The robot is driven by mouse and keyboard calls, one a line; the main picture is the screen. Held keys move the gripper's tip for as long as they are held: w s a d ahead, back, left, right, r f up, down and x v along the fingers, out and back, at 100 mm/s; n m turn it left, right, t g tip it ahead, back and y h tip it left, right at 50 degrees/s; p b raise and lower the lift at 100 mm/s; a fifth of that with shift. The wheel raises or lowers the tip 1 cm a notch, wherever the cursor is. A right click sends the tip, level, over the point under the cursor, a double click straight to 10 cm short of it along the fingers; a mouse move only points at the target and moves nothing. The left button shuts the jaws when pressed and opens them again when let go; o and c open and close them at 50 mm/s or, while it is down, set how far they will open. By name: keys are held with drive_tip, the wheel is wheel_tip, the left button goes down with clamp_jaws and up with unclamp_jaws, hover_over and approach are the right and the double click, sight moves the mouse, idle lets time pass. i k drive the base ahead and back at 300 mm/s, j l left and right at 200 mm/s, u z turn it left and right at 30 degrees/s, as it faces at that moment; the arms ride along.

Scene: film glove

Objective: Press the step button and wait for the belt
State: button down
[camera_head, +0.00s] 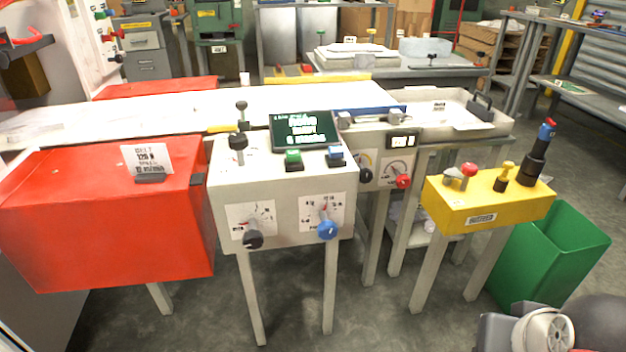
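A cream control console (285,185) on legs stands in the middle. I cannot read which button is the step button. A long white belt or film bed (170,112) runs left to right behind the console. Whether it is moving cannot be told from one frame. My gripper is not in view; only a grey and dark part, likely of my arm, shows at the lower right.
A red box (100,215) flanks the console on the left. A yellow box (484,206) with a red mushroom button (467,170) and a stack light (537,155) stands on the right. A green bin (550,255) is beside it. Black and blue knobs protrude from the console front.

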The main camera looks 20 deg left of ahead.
sight(293, 155)
drive_tip(key=u, duration=1.25)
